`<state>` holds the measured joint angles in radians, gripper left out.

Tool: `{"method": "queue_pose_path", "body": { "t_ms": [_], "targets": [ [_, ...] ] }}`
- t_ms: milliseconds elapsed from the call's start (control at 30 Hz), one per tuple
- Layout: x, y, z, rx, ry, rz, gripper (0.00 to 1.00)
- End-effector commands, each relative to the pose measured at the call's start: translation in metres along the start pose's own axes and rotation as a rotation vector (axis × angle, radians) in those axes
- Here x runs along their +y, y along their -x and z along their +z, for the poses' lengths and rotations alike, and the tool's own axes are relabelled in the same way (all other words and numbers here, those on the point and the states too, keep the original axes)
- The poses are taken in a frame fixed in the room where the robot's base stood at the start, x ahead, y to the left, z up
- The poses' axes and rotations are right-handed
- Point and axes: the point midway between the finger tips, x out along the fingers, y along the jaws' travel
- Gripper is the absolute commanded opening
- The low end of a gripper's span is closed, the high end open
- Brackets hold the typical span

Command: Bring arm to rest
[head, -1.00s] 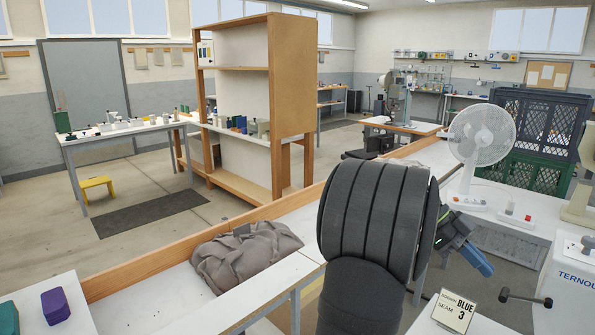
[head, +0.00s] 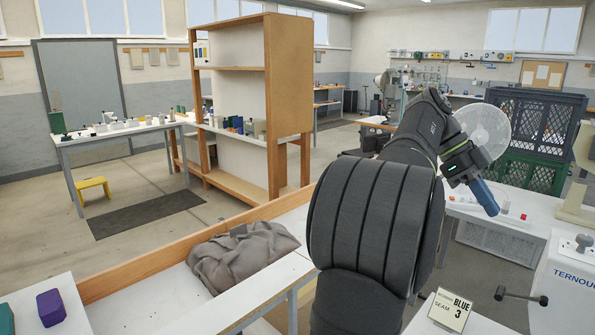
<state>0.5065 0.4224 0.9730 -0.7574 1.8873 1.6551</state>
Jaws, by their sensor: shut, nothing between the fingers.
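My arm rises in the front of the head view, with its large dark joint in the middle and a slimmer link behind it. My gripper (head: 486,198) is at the end of that link, right of centre, pointing down and to the right. Its blue fingers are together with nothing visible between them.
A grey cloth bag (head: 243,254) lies on the wood-edged bench at left. A sign reading BLUE 3 (head: 449,309) and a white machine (head: 573,275) stand at lower right. Black and green crates (head: 532,120) are stacked behind the fan. A purple block (head: 51,306) sits lower left.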

Motion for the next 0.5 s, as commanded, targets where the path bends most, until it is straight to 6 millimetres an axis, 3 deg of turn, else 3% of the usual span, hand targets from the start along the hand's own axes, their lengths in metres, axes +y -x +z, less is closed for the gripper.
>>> {"method": "queue_pose_path", "body": {
  "t_ms": [133, 500],
  "targets": [
    [0.000, 0.022, 0.001, -0.001, 0.000, -0.001, 0.00],
    [0.005, 0.023, 0.012, 0.039, 0.017, -0.017, 0.00]
  ]
}}
